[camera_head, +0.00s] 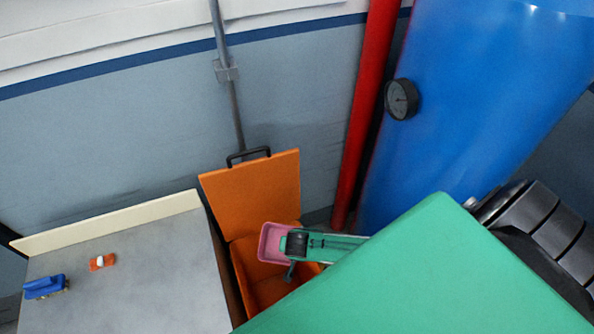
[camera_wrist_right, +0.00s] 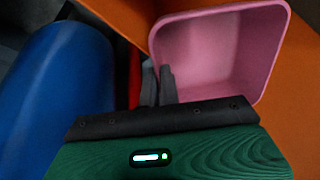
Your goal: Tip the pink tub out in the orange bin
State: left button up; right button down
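The pink tub (camera_head: 270,243) is over the opening of the orange bin (camera_head: 262,290) in the head view. My right gripper (camera_head: 290,256) is at the tub's right side. In the right wrist view the pink tub (camera_wrist_right: 215,50) fills the upper right and its visible inside looks empty. The right gripper's dark fingers (camera_wrist_right: 158,85) are close together at the tub's left wall and appear shut on it. The bin's lid (camera_head: 255,190) stands open at the back. How far the tub is tilted is hard to tell. My left gripper is out of view.
A grey-topped table (camera_head: 140,280) stands left of the bin, with a blue brush (camera_head: 45,287) and a small orange-and-white item (camera_head: 102,262) on it. A red pipe (camera_head: 365,110) and a large blue tank (camera_head: 470,100) with a gauge (camera_head: 401,99) stand behind and right.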

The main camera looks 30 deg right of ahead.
jog(key=shift+w+d+g+y+b, duration=0.4)
jog(key=shift+w+d+g+y, duration=0.1)
jog(key=shift+w+g+y, duration=0.1)
jog(key=shift+w+d+g+y+b, duration=0.3)
jog(key=shift+g+y+b, duration=0.3)
jog(key=shift+b, duration=0.25)
jog(key=shift+w+d+r+g+y+b, duration=0.1)
jog(key=shift+d+r+g+y+b, duration=0.05)
jog(key=shift+g+y+b, duration=0.2)
jog(key=shift+r, duration=0.15)
